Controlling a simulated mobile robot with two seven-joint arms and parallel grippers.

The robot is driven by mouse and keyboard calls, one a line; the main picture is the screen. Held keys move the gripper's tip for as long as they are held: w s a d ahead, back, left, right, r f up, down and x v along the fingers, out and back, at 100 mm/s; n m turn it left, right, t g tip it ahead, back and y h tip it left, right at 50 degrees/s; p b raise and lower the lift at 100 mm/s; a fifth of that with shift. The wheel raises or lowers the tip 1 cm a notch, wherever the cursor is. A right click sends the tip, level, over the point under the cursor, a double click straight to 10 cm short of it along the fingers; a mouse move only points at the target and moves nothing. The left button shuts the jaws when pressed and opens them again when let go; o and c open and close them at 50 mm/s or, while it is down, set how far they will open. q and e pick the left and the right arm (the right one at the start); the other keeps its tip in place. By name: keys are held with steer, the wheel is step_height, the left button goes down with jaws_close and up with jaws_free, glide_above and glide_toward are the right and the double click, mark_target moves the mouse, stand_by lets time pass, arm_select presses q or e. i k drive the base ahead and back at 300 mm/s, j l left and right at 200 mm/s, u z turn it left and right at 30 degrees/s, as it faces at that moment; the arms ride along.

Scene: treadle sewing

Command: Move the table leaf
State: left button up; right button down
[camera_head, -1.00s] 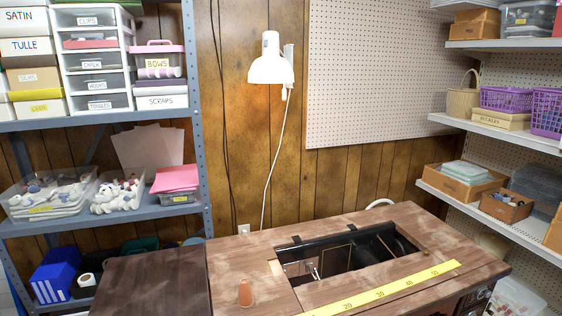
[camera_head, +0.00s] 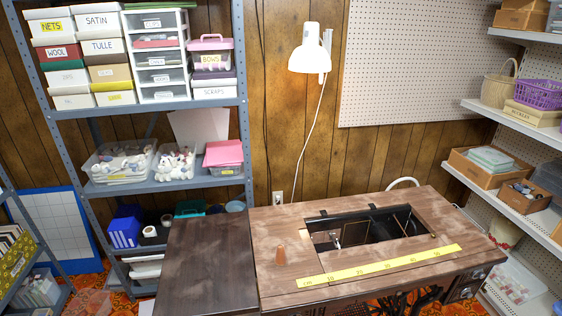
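The table leaf (camera_head: 207,264) is a dark brown wooden panel at the left end of the sewing table (camera_head: 272,232). It looks level, about flush with the tabletop, with its right edge along the table's left edge. The sewing table is a lighter brown, with a rectangular opening (camera_head: 375,226) where dark metal machine parts show below the top. Neither of my grippers is in view.
A grey shelf rack (camera_head: 215,103) with boxes stands behind the leaf. Patterned floor shows at the left.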

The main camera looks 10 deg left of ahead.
mark_target(208, 269)
steer(key=i+l+u, duration=0.15)
steer(key=u, duration=0.25)
steer(key=i+l+u, duration=0.15)
steer(key=u, duration=0.3)
steer(key=l+u, duration=0.25)
steer(key=u, duration=0.15)
steer(key=i, duration=0.05)
